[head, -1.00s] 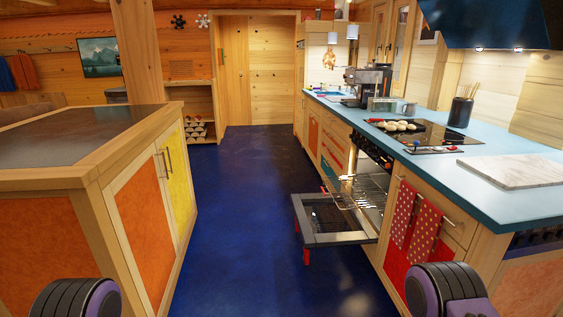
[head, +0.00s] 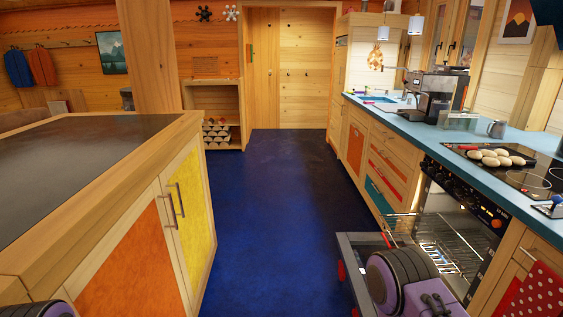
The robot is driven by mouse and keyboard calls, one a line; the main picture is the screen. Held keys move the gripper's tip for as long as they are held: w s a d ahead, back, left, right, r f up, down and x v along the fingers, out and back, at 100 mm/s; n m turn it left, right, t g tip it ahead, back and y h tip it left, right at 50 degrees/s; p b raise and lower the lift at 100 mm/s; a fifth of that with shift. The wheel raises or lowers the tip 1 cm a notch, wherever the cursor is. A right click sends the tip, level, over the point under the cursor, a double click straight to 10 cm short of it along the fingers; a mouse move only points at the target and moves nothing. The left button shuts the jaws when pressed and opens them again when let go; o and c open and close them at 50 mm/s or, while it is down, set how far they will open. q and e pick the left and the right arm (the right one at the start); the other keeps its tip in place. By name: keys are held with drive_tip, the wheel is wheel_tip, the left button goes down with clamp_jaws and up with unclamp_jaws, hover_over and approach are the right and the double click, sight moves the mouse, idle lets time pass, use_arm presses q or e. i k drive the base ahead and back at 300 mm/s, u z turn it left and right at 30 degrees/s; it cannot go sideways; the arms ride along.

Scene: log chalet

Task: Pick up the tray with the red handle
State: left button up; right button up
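A dark tray (head: 518,163) carrying several pale rolls (head: 495,157) sits on the cooktop at the right. A small red part, which looks like its handle (head: 467,147), shows at its left end. Another small item with a blue knob (head: 556,202) lies nearer on the cooktop; its shape is cut off by the right edge. Only the dark and purple upper links of my arms show at the bottom left and bottom right. Neither gripper is in view, and nothing is seen held.
The oven door (head: 356,243) is folded down into the aisle, partly hidden by my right arm link, with a wire rack (head: 440,247) above it. A wooden island (head: 150,150) bounds the left. The blue floor (head: 275,210) between is clear.

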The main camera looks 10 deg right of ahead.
sight(494, 156)
drive_tip(key=z, duration=0.25)
drive_tip(key=i, duration=1.15)
drive_tip(key=z, duration=1.5)
drive_tip(key=i, duration=0.8)
drive_tip(key=z, duration=0.9)
